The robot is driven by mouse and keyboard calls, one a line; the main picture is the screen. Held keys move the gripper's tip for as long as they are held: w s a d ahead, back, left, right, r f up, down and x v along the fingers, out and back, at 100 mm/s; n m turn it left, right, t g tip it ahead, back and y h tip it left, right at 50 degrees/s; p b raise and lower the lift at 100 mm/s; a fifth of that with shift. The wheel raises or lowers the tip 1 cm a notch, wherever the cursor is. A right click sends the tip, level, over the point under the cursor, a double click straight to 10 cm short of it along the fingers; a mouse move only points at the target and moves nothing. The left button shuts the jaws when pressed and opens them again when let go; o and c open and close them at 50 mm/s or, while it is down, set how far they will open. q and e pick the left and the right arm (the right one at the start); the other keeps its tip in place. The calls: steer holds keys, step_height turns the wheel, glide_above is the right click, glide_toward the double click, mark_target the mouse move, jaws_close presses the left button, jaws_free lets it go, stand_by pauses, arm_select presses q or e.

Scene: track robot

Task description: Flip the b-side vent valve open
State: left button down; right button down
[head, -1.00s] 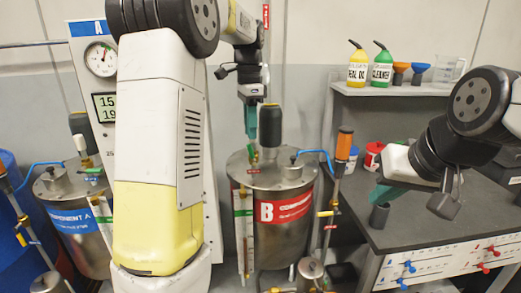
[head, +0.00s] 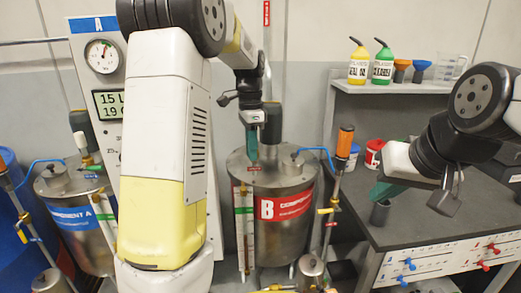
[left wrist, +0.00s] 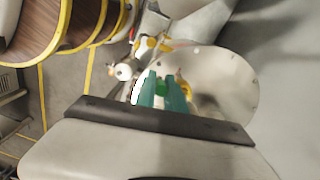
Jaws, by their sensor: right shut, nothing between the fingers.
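The steel B tank (head: 283,180) with the red B label stands in the middle of the head view. My left gripper (head: 252,158) points down at its lid, with teal fingertips over the spot of the small vent valve, which they mostly hide. In the left wrist view my left fingers (left wrist: 161,92) are a little apart, with a brighter green piece (left wrist: 161,87) between them, seemingly the valve's handle. A yellow brass-like part (left wrist: 185,88) shows beside the right finger. Whether the fingers press on the green piece is unclear. My right gripper (head: 384,190) is shut and empty over the grey bench.
The A tank (head: 80,215) and gauge panel (head: 103,85) stand left. An orange-handled upright tool (head: 344,142) and pipes are close to the right of the B tank. The bench (head: 430,215) at right has a dark cup (head: 380,215) under my right gripper.

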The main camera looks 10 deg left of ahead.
arm_select(q)
steer(key=shift+d, duration=0.1)
steer(key=shift+w+d+y, duration=0.1)
steer(key=shift+d+y, duration=0.25)
steer(key=shift+y, duration=0.45)
steer(key=shift+d+r+g+y, duration=0.1)
steer(key=shift+g+y, duration=0.3)
steer(key=shift+y, duration=0.3)
steer(key=c, duration=1.7)
jaws_free()
steer(key=shift+w, duration=0.1)
